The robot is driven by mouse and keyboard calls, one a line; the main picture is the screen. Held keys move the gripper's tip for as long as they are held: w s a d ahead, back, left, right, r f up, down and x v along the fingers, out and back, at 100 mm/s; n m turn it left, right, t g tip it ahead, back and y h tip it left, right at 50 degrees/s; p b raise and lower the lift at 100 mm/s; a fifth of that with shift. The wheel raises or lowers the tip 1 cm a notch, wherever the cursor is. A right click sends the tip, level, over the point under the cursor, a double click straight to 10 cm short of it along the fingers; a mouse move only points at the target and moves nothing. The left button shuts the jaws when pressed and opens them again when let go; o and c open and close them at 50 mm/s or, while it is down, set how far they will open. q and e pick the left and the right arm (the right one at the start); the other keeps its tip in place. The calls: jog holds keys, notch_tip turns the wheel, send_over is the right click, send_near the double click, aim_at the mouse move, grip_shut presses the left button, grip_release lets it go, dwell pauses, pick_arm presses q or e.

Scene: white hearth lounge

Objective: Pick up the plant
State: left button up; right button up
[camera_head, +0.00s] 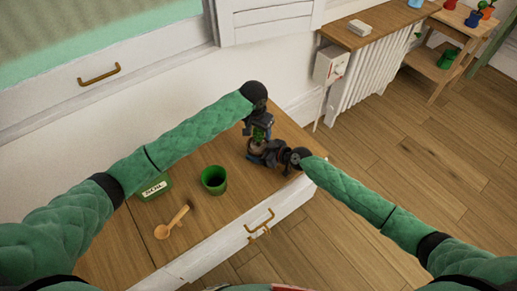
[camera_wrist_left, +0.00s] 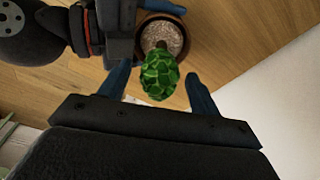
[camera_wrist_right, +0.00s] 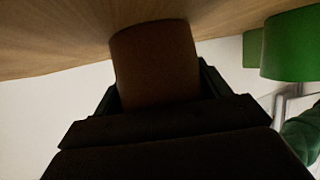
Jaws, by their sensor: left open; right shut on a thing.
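The plant is a green, leafy, bulb-shaped thing (camera_wrist_left: 159,76) with a short stem at the soil of a brown pot (camera_wrist_left: 178,14). In the head view the plant (camera_head: 258,133) is partly hidden between my grippers at the cabinet's far right. My left gripper (camera_wrist_left: 158,88) is open, with one finger on each side of the plant and gaps visible. My right gripper (camera_head: 262,150) is shut on the brown pot, which fills its jaws in the right wrist view (camera_wrist_right: 155,65). I cannot tell whether the pot touches the cabinet top.
The wall lies close behind. A radiator (camera_head: 368,80) and a shelf with small pots (camera_head: 447,58) stand at the right.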

pick_arm(q)
notch_tip(320, 180, down, 2)
jog(key=shift+w+d+f, duration=0.1)
jog(key=shift+w+f, duration=0.05)
jog(key=shift+c, duration=0.4)
grip_shut()
notch_tip(320, 180, up, 10)
jog(key=shift+r, duration=0.1)
dwell(0.4)
